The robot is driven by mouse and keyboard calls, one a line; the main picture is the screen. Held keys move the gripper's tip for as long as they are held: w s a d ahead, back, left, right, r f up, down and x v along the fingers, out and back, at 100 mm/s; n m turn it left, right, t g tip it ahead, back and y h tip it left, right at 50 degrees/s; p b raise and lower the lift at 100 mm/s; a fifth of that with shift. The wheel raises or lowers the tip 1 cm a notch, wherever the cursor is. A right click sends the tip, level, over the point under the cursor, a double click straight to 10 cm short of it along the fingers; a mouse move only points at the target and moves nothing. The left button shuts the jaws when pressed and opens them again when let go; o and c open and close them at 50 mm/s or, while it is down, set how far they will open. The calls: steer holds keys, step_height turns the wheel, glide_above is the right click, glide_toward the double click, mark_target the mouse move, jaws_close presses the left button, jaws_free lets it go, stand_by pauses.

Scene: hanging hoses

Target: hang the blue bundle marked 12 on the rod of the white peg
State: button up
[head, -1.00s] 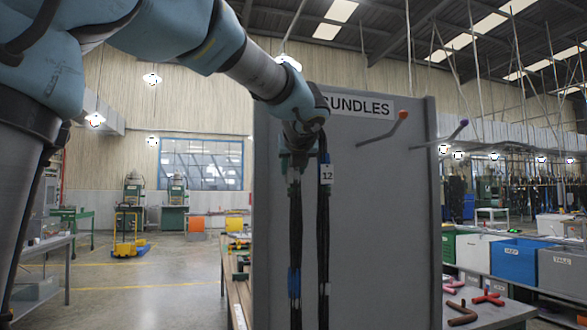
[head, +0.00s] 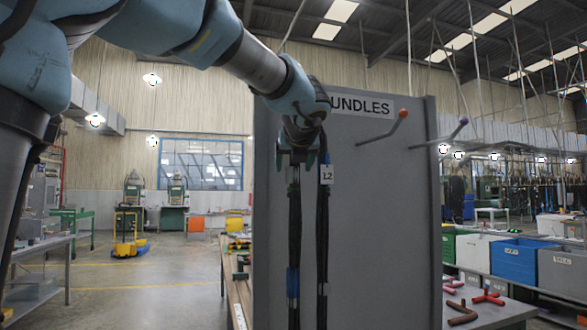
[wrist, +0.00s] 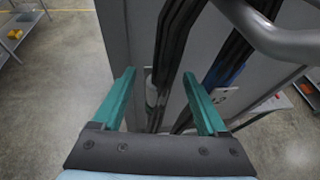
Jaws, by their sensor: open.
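The blue bundle marked 12 (head: 322,235) hangs in front of the grey panel as dark strands, with a blue band (head: 292,280) and a white tag (head: 326,174). My gripper (head: 302,158) is at its top, where it hides the support. In the wrist view my gripper (wrist: 158,100) is open, its green fingers apart. Dark strands (wrist: 172,60) pass between and near them, and a blue band shows by the right finger. A pale knob (wrist: 151,92) shows between the fingers; I cannot tell whether it is the white peg's tip. Whether the bundle rests on a rod is hidden.
The panel (head: 385,230) carries a rod with an orange tip (head: 403,113) and one with a purple tip (head: 463,121), right of my gripper. A grey curved rod (wrist: 275,40) crosses the wrist view's upper right. Bins (head: 514,262) and red pipe pieces (head: 488,298) are at right.

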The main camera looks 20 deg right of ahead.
steer(key=b+v, duration=0.1)
steer(key=v, duration=0.8)
steer(key=shift+s+a+b, duration=0.15)
steer(key=shift+s+b, duration=0.1)
steer(key=shift+b, duration=0.1)
steer(key=shift+r, duration=0.1)
steer(key=w+a+f+n+g+y, duration=0.1)
steer(key=w+a+f+n+g, duration=0.1)
steer(key=a+f+n, duration=0.5)
steer(key=w+a+f+n+g+y, duration=0.2)
steer(key=w+a+f+n, duration=0.15)
steer(key=f, duration=0.85)
steer(key=w+a+f+n+g+y, duration=0.1)
steer(key=a+f+n+g, duration=0.1)
steer(key=a+f+n, duration=0.5)
steer(key=s+a+f+n+g, duration=0.2)
steer(key=s+a+f+n, duration=0.3)
steer(key=a+f+n, duration=0.3)
steer(key=s+a+f+n+g, duration=0.3)
steer(key=s+a+f+n, duration=0.3)
steer(key=f+n, duration=0.6)
step_height(320, 180, down, 3)
steer(key=shift+a+r+n, duration=0.1)
steer(key=shift+a+n, duration=0.25)
steer(key=shift+a, duration=0.65)
steer(key=shift+d, duration=0.1)
